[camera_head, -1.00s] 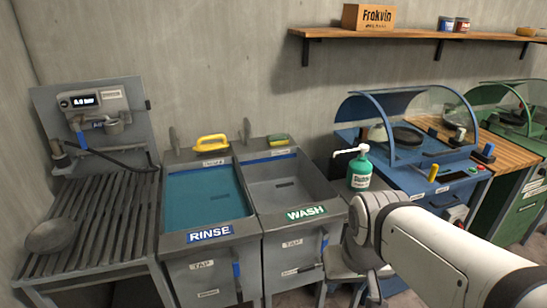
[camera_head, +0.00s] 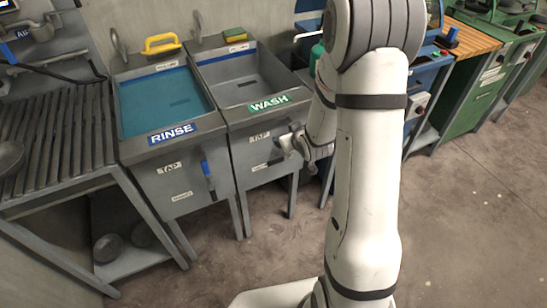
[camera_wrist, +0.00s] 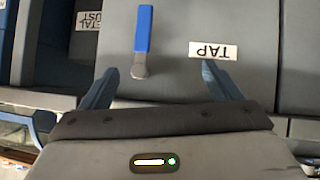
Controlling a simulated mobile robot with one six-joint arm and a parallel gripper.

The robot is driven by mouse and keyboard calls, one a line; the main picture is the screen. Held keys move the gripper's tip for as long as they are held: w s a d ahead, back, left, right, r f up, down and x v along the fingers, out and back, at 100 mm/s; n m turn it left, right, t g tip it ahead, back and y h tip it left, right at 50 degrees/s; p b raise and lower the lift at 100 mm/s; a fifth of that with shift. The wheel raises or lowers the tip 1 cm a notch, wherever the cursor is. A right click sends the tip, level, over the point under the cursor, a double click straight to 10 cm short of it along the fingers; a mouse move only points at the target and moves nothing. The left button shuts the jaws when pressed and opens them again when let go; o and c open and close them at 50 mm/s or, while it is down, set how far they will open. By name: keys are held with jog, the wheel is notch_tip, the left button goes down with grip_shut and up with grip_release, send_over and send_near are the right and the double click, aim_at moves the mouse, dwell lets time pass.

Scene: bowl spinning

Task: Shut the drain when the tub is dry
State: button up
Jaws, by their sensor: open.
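The WASH tub (camera_head: 240,66) has a bare grey floor with no teal water visible. A dark slot (camera_head: 250,83) shows on its back wall or floor. My gripper (camera_head: 297,148) is in front of the WASH tub's front panel, at its right side. In the wrist view the gripper (camera_wrist: 162,82) has its two blue-grey fingers wide apart with nothing between them. A blue-handled lever (camera_wrist: 143,30) stands ahead between the fingers, apart from them, beside an upside-down TAP label (camera_wrist: 213,50). In the head view that lever is hidden by my gripper.
The RINSE tub (camera_head: 140,134) at left holds teal water and has its own blue lever (camera_head: 207,172). A yellow-handled brush (camera_head: 162,44) and a green sponge (camera_head: 235,34) lie behind the tubs. A slatted rack (camera_head: 50,140) stands left. The floor at right is clear.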

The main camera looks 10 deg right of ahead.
notch_tip(320, 180, down, 9)
jog(key=w+a+t+y+b, duration=0.1)
jog(key=t+y+b, duration=0.1)
jog(key=t, duration=0.1)
jog(key=t+y+b, duration=0.2)
jog(key=t, duration=0.1)
send_near(276, 162)
jog(key=w, duration=0.3)
jog(key=shift+t, duration=0.3)
jog(key=shift+a+f+p+x, duration=0.15)
jog(key=shift+a+p+x, duration=0.05)
jog(key=shift+x, duration=1.75)
jog(key=shift+a+f+p+x, duration=0.15)
jog(key=shift+x, duration=1.8)
jog(key=shift+s, duration=0.15)
jog(key=shift+c, duration=0.6)
jog(key=c, duration=1.3)
